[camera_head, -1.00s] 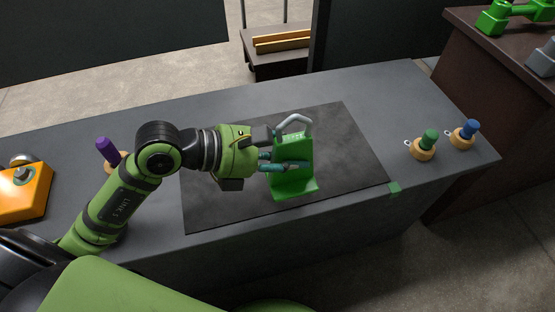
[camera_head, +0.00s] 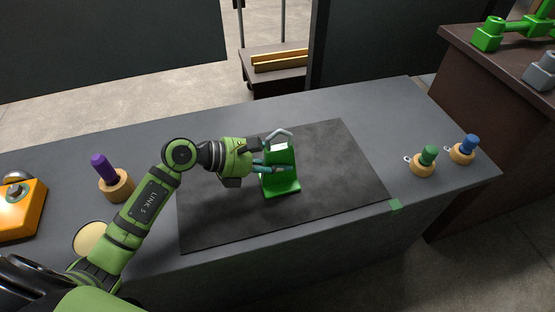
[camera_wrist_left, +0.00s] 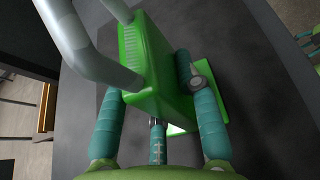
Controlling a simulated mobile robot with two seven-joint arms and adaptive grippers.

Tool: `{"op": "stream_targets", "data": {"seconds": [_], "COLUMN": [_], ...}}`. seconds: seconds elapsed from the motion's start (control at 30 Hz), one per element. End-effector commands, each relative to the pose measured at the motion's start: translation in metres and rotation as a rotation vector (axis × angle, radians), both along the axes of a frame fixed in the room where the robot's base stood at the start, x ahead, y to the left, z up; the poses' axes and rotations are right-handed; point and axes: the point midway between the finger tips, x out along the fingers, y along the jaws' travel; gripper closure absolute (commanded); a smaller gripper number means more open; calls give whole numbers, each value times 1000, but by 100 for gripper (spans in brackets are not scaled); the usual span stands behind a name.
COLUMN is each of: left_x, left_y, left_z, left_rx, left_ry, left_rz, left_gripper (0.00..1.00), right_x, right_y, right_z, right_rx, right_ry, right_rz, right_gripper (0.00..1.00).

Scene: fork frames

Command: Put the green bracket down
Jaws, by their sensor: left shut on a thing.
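The green bracket (camera_head: 281,182) is an L-shaped piece with a grey bent handle (camera_head: 279,135) at its top. In the head view it is upright over the dark mat (camera_head: 335,180), with its foot toward the front. I cannot tell whether its foot touches the mat. My left gripper (camera_head: 272,169) comes from the left and is shut on the bracket's upright part. The left wrist view shows the teal fingers on both sides of the green bracket (camera_wrist_left: 150,65), with the grey handle at upper left.
Purple (camera_head: 103,167), green (camera_head: 428,155) and blue (camera_head: 468,143) pegs stand in wooden holders on the grey bench. An orange box (camera_head: 20,212) is at the left. A dark side table (camera_head: 520,60) with green brackets is at upper right. The mat around the bracket is clear.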

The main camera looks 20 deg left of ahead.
Motion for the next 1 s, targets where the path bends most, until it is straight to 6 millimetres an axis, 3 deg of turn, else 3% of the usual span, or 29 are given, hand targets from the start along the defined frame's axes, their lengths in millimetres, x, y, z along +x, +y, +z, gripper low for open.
{"op": "stream_targets", "data": {"seconds": [0.37,0.4,0.43,0.87,1.0], "left_x": [0,0,0,0,-10], "left_y": [0,0,0,0,16], "left_z": [-5,-5,-5,-1,4], "left_rx": [-1,1,1,0,5], "left_ry": [-4,-1,-1,0,-1], "left_rz": [1,1,1,1,3], "left_gripper": [100,56,44,44,44], "right_x": [-6,-8,-9,-7,-1], "right_y": [0,0,0,0,-1], "right_z": [-4,-2,-2,2,-2], "right_rx": [-2,-2,-2,0,-1], "right_ry": [19,25,25,14,5], "right_rz": [-3,-4,-4,-3,0], "right_gripper": [41,41,41,41,41]}}
